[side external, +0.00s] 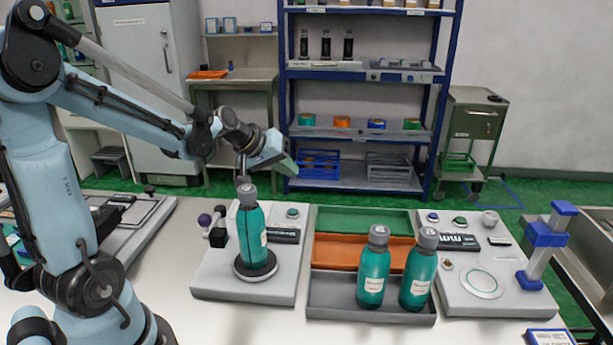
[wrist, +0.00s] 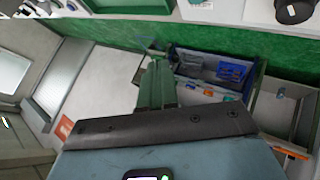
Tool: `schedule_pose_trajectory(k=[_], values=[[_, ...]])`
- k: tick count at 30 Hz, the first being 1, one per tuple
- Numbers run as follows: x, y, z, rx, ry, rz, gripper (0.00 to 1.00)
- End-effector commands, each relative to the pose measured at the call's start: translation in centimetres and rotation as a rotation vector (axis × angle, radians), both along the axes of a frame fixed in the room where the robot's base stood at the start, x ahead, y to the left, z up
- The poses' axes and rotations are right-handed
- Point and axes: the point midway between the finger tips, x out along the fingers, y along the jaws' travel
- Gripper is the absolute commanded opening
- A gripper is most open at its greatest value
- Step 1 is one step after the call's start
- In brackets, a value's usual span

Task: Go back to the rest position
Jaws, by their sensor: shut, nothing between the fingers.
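My gripper (side external: 291,167) is shut and empty, held in the air above the work table with its green fingers pointing right. In the wrist view its closed green fingers (wrist: 156,82) show with nothing between them. A teal bottle with a grey cap (side external: 252,238) stands upright on the round black plate of the left station (side external: 212,272), below and left of the fingers. Two more teal bottles, one on the left (side external: 373,270) and one on the right (side external: 417,272), stand upright in the grey tray (side external: 335,292).
An orange tray (side external: 335,252) and a green tray (side external: 365,220) lie behind the grey one. The right station (side external: 500,292) has a blue-and-grey post (side external: 541,250). A blue shelf rack (side external: 285,100) and a cabinet (side external: 476,128) stand behind the table. The air around my gripper looks clear.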

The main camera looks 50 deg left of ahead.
Motion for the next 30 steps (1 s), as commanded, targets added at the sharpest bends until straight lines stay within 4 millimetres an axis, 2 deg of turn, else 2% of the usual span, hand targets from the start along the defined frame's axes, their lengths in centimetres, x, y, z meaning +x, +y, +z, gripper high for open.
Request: schedule_pose_trajectory(k=[3, 8, 18, 30], values=[[-0.3, 0.2, 1.2, -0.004, 0.01, 0.004, 0.0], [-2.5, 2.1, 0.1, -0.053, 0.131, 0.052, 0.0], [-7.8, 5.1, -1.2, -0.16, 0.367, 0.162, 0.0], [-14.6, 7.4, -1.3, -0.298, 0.63, 0.317, 0.0]])
